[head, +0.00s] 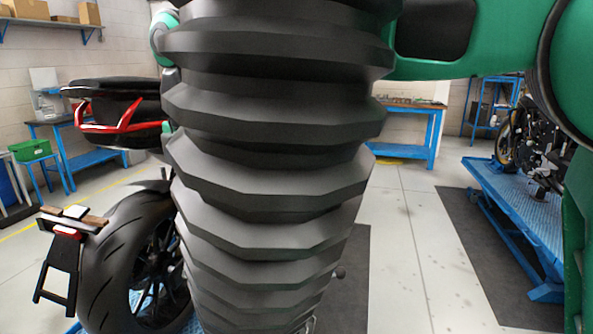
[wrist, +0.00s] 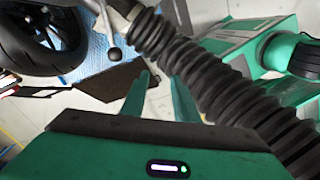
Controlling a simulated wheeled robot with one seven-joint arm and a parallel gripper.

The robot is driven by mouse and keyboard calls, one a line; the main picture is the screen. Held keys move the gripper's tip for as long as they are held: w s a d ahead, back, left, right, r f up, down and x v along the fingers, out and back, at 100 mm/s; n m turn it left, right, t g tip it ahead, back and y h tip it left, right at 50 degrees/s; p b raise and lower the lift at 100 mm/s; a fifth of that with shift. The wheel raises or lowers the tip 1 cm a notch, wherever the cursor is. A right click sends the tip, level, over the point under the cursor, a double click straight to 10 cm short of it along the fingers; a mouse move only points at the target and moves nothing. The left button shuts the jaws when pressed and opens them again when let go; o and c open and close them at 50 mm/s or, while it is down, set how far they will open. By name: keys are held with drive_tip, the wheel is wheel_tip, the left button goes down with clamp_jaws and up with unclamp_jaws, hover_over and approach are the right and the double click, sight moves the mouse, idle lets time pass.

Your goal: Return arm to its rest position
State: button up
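My arm shows in the head view as green links at the top and right, partly behind a thick black corrugated hose (head: 265,190). My gripper is hidden in the head view. In the wrist view, my gripper (wrist: 159,82) has two green fingers standing apart with nothing visible between them. The hose (wrist: 215,85) also crosses the wrist view diagonally, close to the right finger; I cannot tell whether they touch. Its metal end with a ball-tipped lever (wrist: 112,52) lies toward the top.
A motorcycle's rear tyre (head: 125,250) stands at the left; a tyre also shows in the wrist view (wrist: 72,50). A blue lift (head: 520,215) bears another motorcycle (head: 545,150) at the right. A blue workbench (head: 432,135) stands behind. Pale floor (head: 415,225) is clear right of the hose.

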drive_tip(key=w+d+f+m, duration=0.2)
drive_tip(key=d+m, duration=0.3)
drive_tip(key=d, duration=0.5)
drive_tip(key=w+d+f+m, duration=0.2)
drive_tip(key=d+m, duration=0.3)
drive_tip(key=d, duration=0.6)
drive_tip(key=w+d+f+m, duration=0.2)
drive_tip(key=d+m, duration=0.3)
drive_tip(key=d, duration=0.5)
drive_tip(key=s+d+f+m, duration=0.3)
drive_tip(key=s+d+m, duration=0.2)
drive_tip(key=d, duration=0.3)
drive_tip(key=s+d+f+m, duration=0.4)
drive_tip(key=d+m, duration=0.1)
drive_tip(key=d, duration=0.3)
drive_tip(key=s+d+f+m, duration=0.3)
drive_tip(key=s+m, duration=0.1)
drive_tip(key=s, duration=0.2)
drive_tip(key=s+d+f+m, duration=0.3)
drive_tip(key=s+d+m, duration=0.1)
drive_tip(key=s, duration=0.2)
drive_tip(key=shift+d+f+m, duration=0.2)
drive_tip(key=shift+f+m, duration=0.15)
drive_tip(key=shift+m, duration=0.05)
